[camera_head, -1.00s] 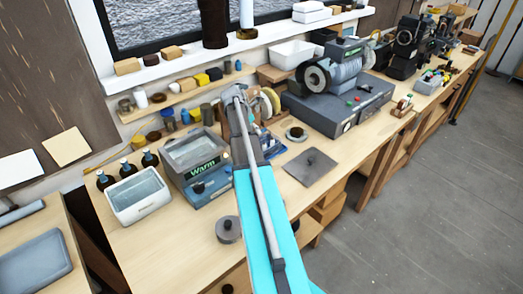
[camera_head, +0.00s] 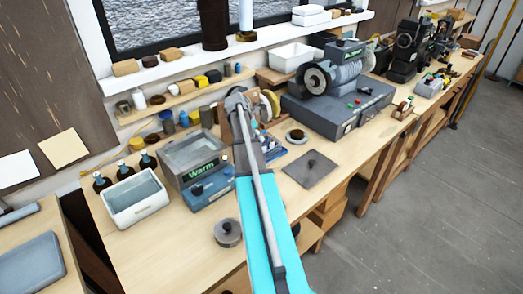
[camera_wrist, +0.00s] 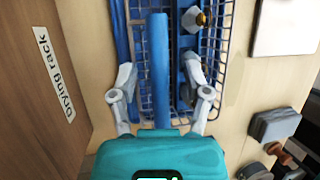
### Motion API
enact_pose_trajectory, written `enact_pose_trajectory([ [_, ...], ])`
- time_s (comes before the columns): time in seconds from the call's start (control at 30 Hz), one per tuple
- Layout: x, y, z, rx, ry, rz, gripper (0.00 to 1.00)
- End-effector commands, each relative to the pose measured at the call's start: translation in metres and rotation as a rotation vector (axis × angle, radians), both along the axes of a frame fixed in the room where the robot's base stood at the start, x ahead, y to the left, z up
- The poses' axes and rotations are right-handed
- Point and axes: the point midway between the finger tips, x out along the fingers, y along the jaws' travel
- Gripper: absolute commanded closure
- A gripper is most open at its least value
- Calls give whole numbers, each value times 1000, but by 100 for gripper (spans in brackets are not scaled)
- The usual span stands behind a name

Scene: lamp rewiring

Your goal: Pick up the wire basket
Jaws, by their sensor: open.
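The blue wire basket (camera_wrist: 215,50) lies below my gripper in the wrist view, its mesh on the pale bench top. A thick blue bar (camera_wrist: 159,65), seemingly its handle, runs lengthwise between my fingers. My gripper (camera_wrist: 160,78) is open, with one finger on each side of this bar; I cannot tell whether either touches it. A small brass-and-grey item (camera_wrist: 200,18) shows over the basket's upper part. In the head view my gripper (camera_head: 237,102) is over the back of the bench, and a little blue (camera_head: 270,146) shows beside my arm.
A wooden panel labelled "Drying rack" (camera_wrist: 48,65) stands close on the left in the wrist view. A grey block (camera_wrist: 274,124) lies at right. In the head view, the "Warm" unit (camera_head: 196,165) stands left of my arm and a grey plate (camera_head: 310,168) lies right.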

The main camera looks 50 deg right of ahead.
Motion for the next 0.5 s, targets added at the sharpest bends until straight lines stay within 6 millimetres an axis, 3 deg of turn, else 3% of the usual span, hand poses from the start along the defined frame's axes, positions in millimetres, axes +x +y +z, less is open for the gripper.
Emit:
enact_pose_trajectory([
  [0.03, 0, 0, 0, 0, 0, 0, 38],
  [0.37, 0, 0, 0, 0, 0, 0, 99],
  [0.5, 0, 0, 0, 0, 0, 0, 100],
])
